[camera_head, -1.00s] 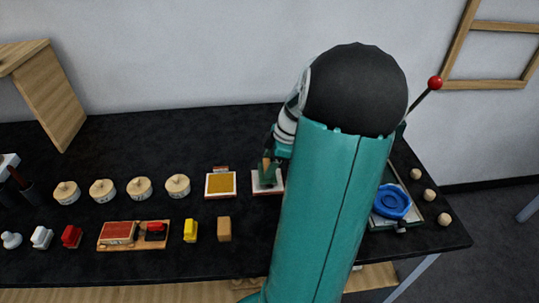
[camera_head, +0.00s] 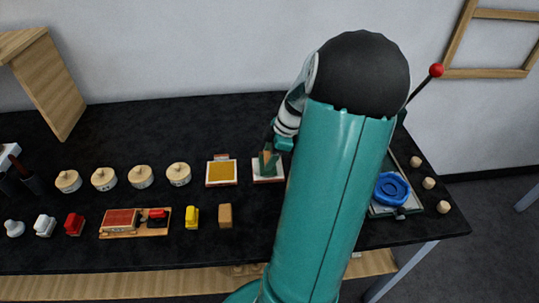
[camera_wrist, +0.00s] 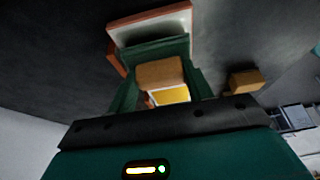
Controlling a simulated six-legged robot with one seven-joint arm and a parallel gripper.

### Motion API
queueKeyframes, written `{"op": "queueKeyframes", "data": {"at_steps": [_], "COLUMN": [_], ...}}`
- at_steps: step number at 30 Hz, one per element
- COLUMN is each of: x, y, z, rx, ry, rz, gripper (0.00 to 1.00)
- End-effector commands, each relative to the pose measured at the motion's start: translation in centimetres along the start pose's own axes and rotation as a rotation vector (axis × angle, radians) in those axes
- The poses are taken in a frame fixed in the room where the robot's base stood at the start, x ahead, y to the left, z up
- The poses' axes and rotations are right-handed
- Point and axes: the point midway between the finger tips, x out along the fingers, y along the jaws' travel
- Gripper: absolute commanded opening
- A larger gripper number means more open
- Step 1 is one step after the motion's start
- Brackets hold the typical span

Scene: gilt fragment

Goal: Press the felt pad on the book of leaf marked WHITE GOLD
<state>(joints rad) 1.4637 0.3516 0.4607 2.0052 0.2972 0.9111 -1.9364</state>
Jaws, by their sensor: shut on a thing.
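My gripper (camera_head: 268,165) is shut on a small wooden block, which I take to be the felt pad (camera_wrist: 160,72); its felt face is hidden. The gripper points down over a book with a pale leaf and a red-brown edge (camera_head: 278,178). This book also shows beyond the fingers in the wrist view (camera_wrist: 150,27). I cannot tell whether the pad touches the leaf. A book with a gold-yellow leaf (camera_head: 222,173) lies just left of it and shows partly between the fingers in the wrist view (camera_wrist: 169,95). I cannot read the books' markings.
Several round wooden lidded pots (camera_head: 141,177) stand to the left. In front are a red box on a wooden tray (camera_head: 121,220), a yellow piece (camera_head: 191,217) and a wooden block (camera_head: 225,215). A blue round dish (camera_head: 391,188) lies right of my arm, which hides the table's middle right.

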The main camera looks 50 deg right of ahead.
Motion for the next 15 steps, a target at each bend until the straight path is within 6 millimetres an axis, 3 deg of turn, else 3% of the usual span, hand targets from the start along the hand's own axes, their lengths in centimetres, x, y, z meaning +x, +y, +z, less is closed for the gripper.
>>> {"op": "queueKeyframes", "data": {"at_steps": [15], "x": [0.47], "y": [0.0], "z": [0.2], "rx": [0.0], "ry": [0.0], "rz": [0.0], "gripper": [0.32]}}
